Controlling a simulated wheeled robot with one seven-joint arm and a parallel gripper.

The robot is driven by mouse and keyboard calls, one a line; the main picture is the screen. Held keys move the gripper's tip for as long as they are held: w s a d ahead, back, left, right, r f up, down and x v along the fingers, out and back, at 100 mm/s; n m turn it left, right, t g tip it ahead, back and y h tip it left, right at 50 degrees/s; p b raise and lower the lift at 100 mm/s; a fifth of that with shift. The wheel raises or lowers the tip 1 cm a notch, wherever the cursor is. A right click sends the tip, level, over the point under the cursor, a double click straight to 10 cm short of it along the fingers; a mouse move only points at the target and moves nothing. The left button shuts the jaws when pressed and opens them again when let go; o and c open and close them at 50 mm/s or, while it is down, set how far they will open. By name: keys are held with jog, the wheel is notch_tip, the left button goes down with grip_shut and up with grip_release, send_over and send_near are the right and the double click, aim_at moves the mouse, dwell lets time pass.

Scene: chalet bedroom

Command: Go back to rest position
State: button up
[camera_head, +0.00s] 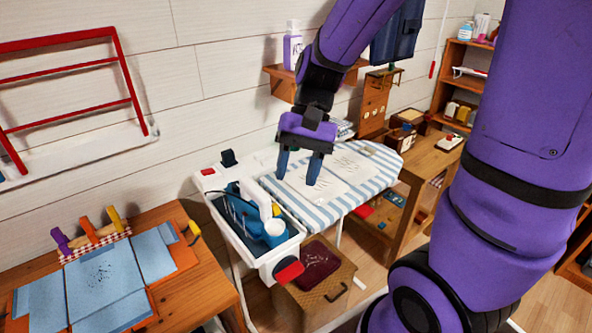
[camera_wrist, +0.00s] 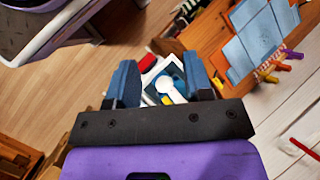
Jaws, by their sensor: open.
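My gripper (camera_head: 299,169) is open, with its two blue fingers apart and nothing between them. In the head view it hangs from my purple arm, over the left part of the striped ironing board (camera_head: 375,186). In the wrist view the gripper (camera_wrist: 166,85) shows both fingers spread. Between and beyond them, farther off, is a white tray (camera_wrist: 150,76) with a blue inside and a white object in it. The head view shows this tray (camera_head: 226,238) to the left of the fingers, holding a blue and white iron (camera_head: 262,215).
A wooden table (camera_head: 195,285) with blue cloths stands at the lower left. A wooden shelf (camera_head: 280,82) with a bottle is on the wall behind my arm. A crate (camera_head: 345,275) sits below the board. A bookcase (camera_head: 455,75) stands at the right. Wooden floor shows at the lower right.

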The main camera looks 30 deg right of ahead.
jog(key=shift+r, duration=0.1)
dwell(0.3)
jog(key=s+d+r+n+t+h, duration=0.4)
jog(key=s+r+t, duration=0.4)
jog(key=r, duration=0.4)
jog(key=shift+d+r+t+h, duration=0.25)
jog(key=shift+d+t+h, duration=0.4)
jog(key=shift+d, duration=0.45)
dwell(1.0)
